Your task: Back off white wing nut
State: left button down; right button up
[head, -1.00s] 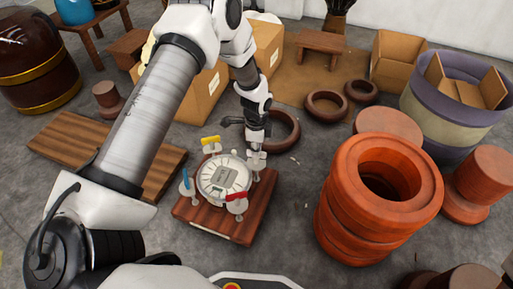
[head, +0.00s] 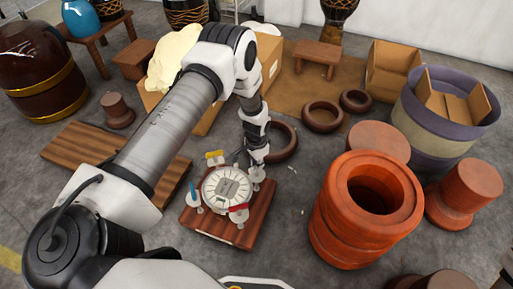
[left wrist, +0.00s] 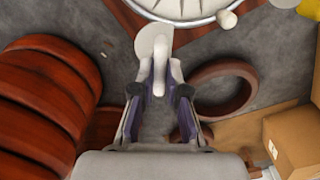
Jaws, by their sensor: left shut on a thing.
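A round white drumhead (head: 226,187) with dark marks sits on a reddish wooden board (head: 218,229). Around its rim stand wing nuts: yellow (head: 214,155), blue (head: 193,191), red (head: 239,212) and white (head: 257,174). My left gripper (head: 258,163) reaches down over the white one at the far right of the rim. In the left wrist view, my left gripper (left wrist: 159,88) is shut on the upright wing of the white wing nut (left wrist: 158,68), with its pale round base (left wrist: 150,40) beyond. The drumhead's edge (left wrist: 180,14) shows at the top. My right gripper is not in view.
An orange-brown drum shell (head: 350,225) stands to the right. A dark ring (head: 280,142) lies just behind the board, with smaller rings (head: 323,117) farther back. A wooden pallet (head: 85,150) lies left, and cardboard boxes (head: 267,62) stand behind. Grey floor is bare between board and shell.

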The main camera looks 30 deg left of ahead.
pick_arm(q)
jog(key=n+p, duration=0.1)
jog(key=n, duration=0.1)
jog(key=n+p, duration=0.1)
jog(key=shift+r+n+p, duration=0.2)
jog(key=shift+n+p, duration=0.1)
jog(key=shift+n, duration=0.1)
jog(key=n+p, duration=0.2)
jog(key=n, duration=0.1)
jog(key=shift+n, duration=0.3)
jog(key=n+p, duration=0.2)
jog(key=n, duration=0.1)
jog(key=shift+f+n, duration=0.1)
jog(key=shift+n, duration=0.2)
jog(key=shift+f+n+p, duration=0.1)
jog(key=shift+n+p, duration=0.4)
jog(key=shift+n, duration=1)
jog(key=c, duration=1.2)
grip_release()
